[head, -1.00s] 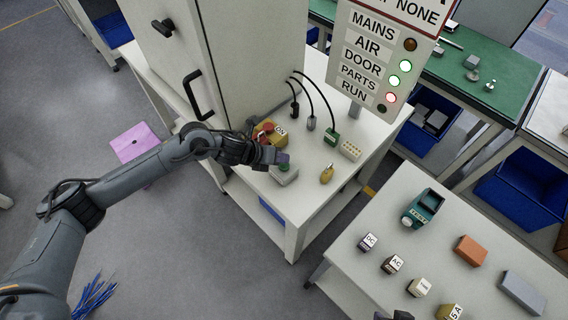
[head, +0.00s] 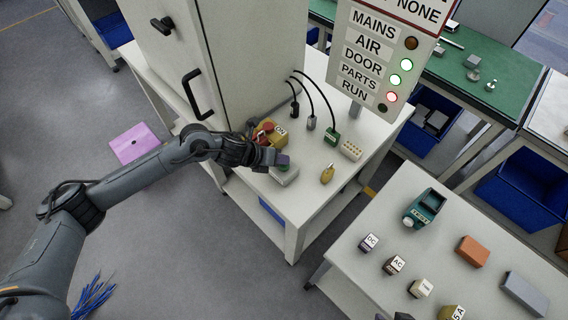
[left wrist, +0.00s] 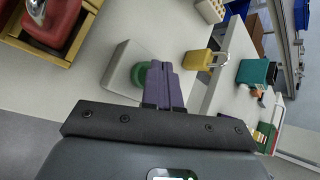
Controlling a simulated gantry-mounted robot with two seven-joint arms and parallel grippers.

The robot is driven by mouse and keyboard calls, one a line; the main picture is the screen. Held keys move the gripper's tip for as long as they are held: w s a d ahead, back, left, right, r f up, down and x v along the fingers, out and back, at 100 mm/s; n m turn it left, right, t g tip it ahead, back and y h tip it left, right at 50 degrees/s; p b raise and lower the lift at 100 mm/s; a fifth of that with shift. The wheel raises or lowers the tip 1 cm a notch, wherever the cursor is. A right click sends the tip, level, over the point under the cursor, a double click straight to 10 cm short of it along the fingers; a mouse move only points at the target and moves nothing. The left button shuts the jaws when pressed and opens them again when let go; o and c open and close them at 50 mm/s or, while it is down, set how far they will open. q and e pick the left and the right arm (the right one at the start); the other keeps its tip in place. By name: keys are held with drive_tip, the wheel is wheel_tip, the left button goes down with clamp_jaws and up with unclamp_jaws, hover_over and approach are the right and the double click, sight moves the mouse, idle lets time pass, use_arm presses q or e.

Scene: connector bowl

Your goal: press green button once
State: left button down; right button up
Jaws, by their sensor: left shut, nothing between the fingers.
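The green button (left wrist: 138,74) is a round cap on a pale grey box (left wrist: 120,62) in the left wrist view. In the head view the box (head: 287,178) stands on the white table, and the button (head: 284,168) is mostly covered by my gripper. My left gripper (left wrist: 166,80) is shut and empty, with its purple fingers together. The fingertips are right at the button, covering part of its edge in the left wrist view; I cannot tell whether they touch it. My left gripper also shows over the box in the head view (head: 283,160). My right gripper is not in view.
A yellow box with a red knob (head: 265,130) stands close behind my left gripper. A yellow padlock (head: 327,174) and a cream connector block (head: 350,151) are to the right. Several cables run from the cabinet (head: 245,60). A status sign (head: 372,60) stands behind.

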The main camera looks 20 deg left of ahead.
use_arm(q)
drive_tip(key=shift+f+b, duration=0.4)
drive_tip(key=shift+f, duration=0.1)
drive_tip(key=shift+r, duration=0.15)
idle(0.5)
drive_tip(key=shift+r+p, duration=0.4)
drive_tip(key=shift+p, duration=0.05)
drive_tip(key=shift+r+p, duration=0.3)
drive_tip(key=shift+r, duration=0.15)
drive_tip(key=shift+r, duration=0.1)
drive_tip(key=shift+r, duration=0.2)
drive_tip(key=shift+r+p, duration=1.9)
drive_tip(key=shift+r, duration=0.3)
